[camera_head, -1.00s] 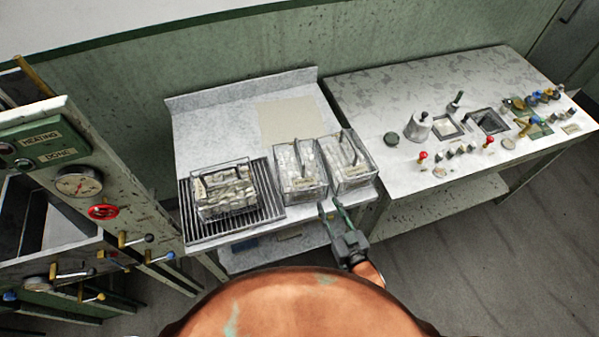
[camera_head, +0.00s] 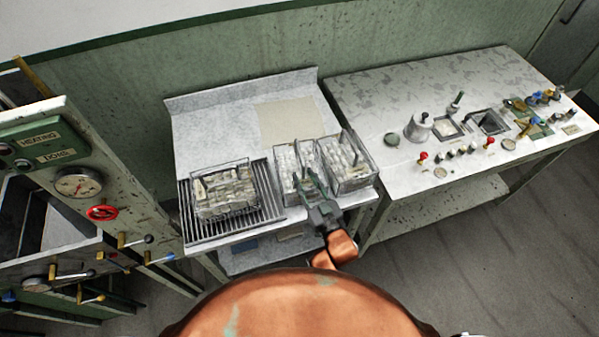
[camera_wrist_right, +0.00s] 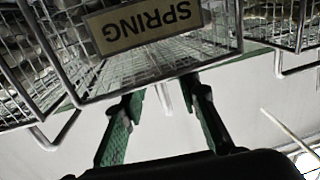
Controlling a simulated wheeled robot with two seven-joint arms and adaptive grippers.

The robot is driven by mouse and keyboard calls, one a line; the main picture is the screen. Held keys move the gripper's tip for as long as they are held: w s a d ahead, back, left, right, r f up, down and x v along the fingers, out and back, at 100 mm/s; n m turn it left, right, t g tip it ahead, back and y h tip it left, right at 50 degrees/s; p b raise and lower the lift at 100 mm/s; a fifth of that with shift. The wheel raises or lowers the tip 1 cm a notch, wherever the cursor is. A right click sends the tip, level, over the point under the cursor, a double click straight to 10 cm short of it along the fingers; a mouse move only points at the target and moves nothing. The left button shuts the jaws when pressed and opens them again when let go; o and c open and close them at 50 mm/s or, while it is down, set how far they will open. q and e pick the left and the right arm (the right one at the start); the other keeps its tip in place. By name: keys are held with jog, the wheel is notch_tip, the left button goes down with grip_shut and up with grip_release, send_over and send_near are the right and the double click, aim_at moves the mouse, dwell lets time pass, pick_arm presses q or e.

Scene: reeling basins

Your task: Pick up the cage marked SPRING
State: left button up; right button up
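Three wire cages with pale contents stand in a row on the left bench. The cage marked SPRING (camera_wrist_right: 165,55) shows close up in the right wrist view, its label (camera_wrist_right: 143,22) upside down. It appears to be the middle cage (camera_head: 289,160) in the head view, though its label cannot be read there. My right gripper (camera_head: 304,174) is over the front of the middle cage. My left gripper is not in view.
The left cage (camera_head: 225,190) sits on a slatted rack (camera_head: 265,212). The right cage (camera_head: 347,163) stands close beside the middle one. A pale mat (camera_head: 287,120) lies on clear bench behind. A second bench (camera_head: 400,85) with knobs is on the right, a control panel (camera_head: 85,180) on the left.

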jog(key=shift+x, duration=0.85)
grip_shut()
jog(key=shift+r, duration=0.1)
